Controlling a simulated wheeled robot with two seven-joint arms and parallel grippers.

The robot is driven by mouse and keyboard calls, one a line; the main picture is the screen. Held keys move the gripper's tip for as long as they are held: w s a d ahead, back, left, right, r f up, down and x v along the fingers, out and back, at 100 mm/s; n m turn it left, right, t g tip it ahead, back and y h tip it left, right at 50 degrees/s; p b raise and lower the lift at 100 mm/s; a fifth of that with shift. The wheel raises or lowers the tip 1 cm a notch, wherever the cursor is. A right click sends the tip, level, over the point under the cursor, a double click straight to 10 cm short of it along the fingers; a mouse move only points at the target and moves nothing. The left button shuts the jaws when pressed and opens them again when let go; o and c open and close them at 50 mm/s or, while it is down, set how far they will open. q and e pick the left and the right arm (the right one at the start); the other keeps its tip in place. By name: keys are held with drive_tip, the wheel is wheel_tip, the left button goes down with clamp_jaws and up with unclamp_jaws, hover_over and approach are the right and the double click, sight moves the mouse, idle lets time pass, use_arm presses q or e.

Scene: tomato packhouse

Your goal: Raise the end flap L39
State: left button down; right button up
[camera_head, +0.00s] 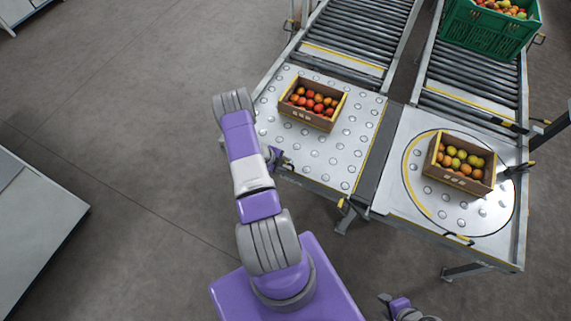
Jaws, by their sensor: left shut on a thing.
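My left gripper (279,160) is at the near left corner of the ball-topped table (330,160). It is shut on a small part at the table's edge, which looks like the handle of the end flap. The fingers and my arm hide most of that part. I cannot read a label L39, and I cannot tell how far the flap is tilted. My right gripper (388,301) is low at the bottom of the view, away from the tables; its jaws are too small to judge.
A box of red tomatoes (325,122) sits on the ball-topped table. A box of greener tomatoes (478,181) sits on the turntable (430,203) at right. Roller conveyors (350,42) run behind, with a green crate (488,34). The floor at left is mostly clear.

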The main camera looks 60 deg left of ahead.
use_arm(q)
drive_tip(key=shift+w, duration=0.25)
drive_tip(key=c, duration=1.2)
unclamp_jaws()
drive_tip(key=shift+f, duration=0.15)
drive_tip(key=p+v, duration=0.1)
drive_tip(key=v, duration=0.6)
drive_tip(key=shift+s+r, duration=0.25)
drive_tip(key=w+d+m+g+h, duration=0.2)
drive_tip(key=w+d+m+g, duration=0.1)
drive_tip(key=d+m, duration=0.95)
drive_tip(key=w+d+m+g+h, duration=0.2)
drive_tip(key=w+d+m+g, duration=0.1)
drive_tip(key=d+m, duration=0.95)
drive_tip(key=d+r+m, duration=0.1)
drive_tip(key=d+m, duration=0.5)
drive_tip(key=m, duration=0.4)
drive_tip(key=d+r+m, duration=0.2)
drive_tip(key=d+m, duration=0.4)
drive_tip(key=m, duration=0.5)
drive_tip(key=d+r+m, duration=0.2)
drive_tip(key=d+m, duration=0.4)
drive_tip(key=m, duration=0.5)
drive_tip(key=shift+s+r+y, duration=0.1)
drive_tip(key=shift+s+y, duration=0.25)
drive_tip(key=shift+y, duration=0.05)
